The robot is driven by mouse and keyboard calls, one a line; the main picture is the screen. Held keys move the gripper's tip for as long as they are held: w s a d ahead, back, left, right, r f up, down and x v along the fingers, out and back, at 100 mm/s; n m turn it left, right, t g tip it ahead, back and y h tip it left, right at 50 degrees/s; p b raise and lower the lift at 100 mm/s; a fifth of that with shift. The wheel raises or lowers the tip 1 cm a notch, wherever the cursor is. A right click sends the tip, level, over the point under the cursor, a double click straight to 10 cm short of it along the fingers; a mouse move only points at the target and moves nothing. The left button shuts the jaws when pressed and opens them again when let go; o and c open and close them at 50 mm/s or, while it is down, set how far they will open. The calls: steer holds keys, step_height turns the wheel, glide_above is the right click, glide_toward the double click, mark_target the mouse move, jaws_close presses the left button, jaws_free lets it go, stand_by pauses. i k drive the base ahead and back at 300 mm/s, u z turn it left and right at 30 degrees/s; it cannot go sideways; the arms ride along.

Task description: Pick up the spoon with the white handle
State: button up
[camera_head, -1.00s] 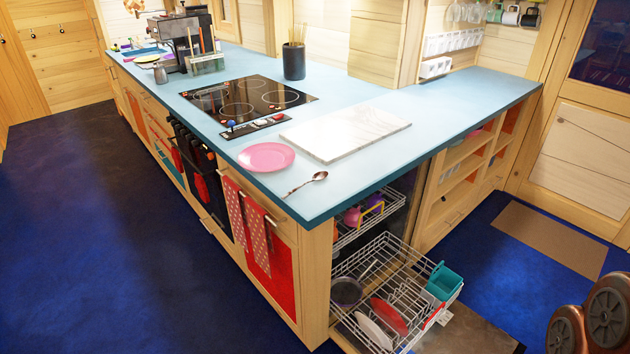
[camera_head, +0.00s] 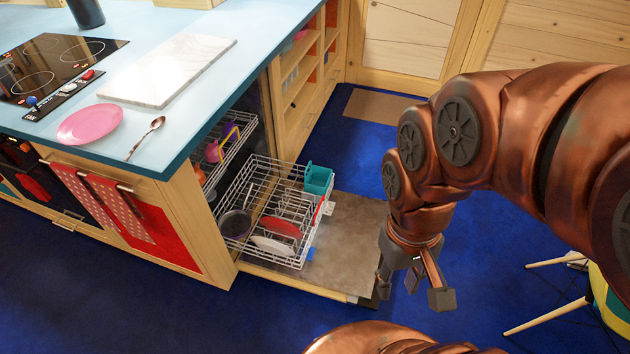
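A metal-looking spoon (camera_head: 157,123) lies on the light blue counter (camera_head: 188,112), near its front corner. Its bowl points up and to the right in the picture, and its thin handle runs down-left towards the edge; the handle's colour is hard to make out and does not look clearly white. My gripper (camera_head: 412,292) hangs pointing down over the blue floor, to the right of the open dishwasher and well away from the spoon. Its fingers are spread apart with nothing between them.
A pink plate (camera_head: 89,124) lies left of the spoon, with a marble board (camera_head: 168,70) and a hob (camera_head: 50,66) behind. The pulled-out dishwasher rack (camera_head: 258,176), holding dishes, and the lowered door (camera_head: 345,235) stand between my gripper and the counter. A stool (camera_head: 596,290) is at right.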

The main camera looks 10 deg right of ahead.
mark_target(159, 121)
steer(key=z, duration=0.6)
steer(key=k, duration=0.25)
steer(key=u, duration=2)
steer(key=i, duration=1.15)
steer(key=u, duration=0.65)
